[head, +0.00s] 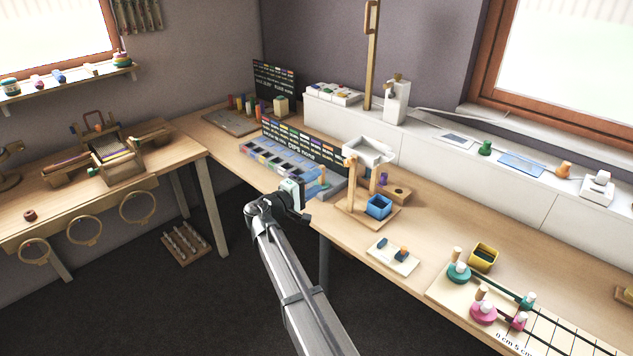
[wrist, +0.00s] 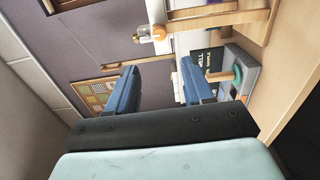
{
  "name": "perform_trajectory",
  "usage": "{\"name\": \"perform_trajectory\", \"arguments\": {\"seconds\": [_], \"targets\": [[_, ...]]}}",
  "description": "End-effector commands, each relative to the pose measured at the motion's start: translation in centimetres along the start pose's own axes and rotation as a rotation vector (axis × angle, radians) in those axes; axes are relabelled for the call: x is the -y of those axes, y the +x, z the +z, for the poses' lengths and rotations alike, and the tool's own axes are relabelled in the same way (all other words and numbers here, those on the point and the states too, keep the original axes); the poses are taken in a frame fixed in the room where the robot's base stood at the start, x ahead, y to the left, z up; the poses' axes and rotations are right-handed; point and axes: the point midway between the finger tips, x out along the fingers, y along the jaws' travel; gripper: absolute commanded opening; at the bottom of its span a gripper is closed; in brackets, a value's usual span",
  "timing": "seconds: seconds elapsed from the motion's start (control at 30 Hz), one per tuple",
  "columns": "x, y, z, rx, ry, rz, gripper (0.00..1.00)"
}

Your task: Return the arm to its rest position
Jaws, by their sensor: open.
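My gripper (head: 297,194) is at the end of my grey arm, near the front edge of the long wooden table (head: 450,232). In the wrist view its two blue fingers (wrist: 160,88) stand apart with nothing between them, so it is open and empty. In the head view the fingertips are small and partly hidden by the gripper's pale body.
Close to my gripper are a compartment tray (head: 262,166) with a dark labelled board (head: 300,148) and a wooden stand with a white tray (head: 368,150). A blue box (head: 379,207) sits at the stand's base. Open floor (head: 210,300) lies left of my arm.

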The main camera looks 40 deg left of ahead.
Motion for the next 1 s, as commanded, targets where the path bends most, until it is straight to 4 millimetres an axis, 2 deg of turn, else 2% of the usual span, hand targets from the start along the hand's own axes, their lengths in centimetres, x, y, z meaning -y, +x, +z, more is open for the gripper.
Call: {"name": "perform_trajectory", "arguments": {"seconds": [0.47, 0.57, 0.67, 0.9, 1.0], "targets": [[0.1, 0.1, 0.0, -0.002, -0.001, -0.001, 0.51], [0.9, 0.3, -0.3, -0.026, -0.01, -0.016, 0.51], [3.1, 0.7, -1.2, -0.093, -0.033, -0.057, 0.51], [12.4, 0.8, -4.8, -0.405, -0.092, -0.217, 0.51], [15.4, 0.1, -5.9, -0.523, -0.095, -0.265, 0.51]]}}
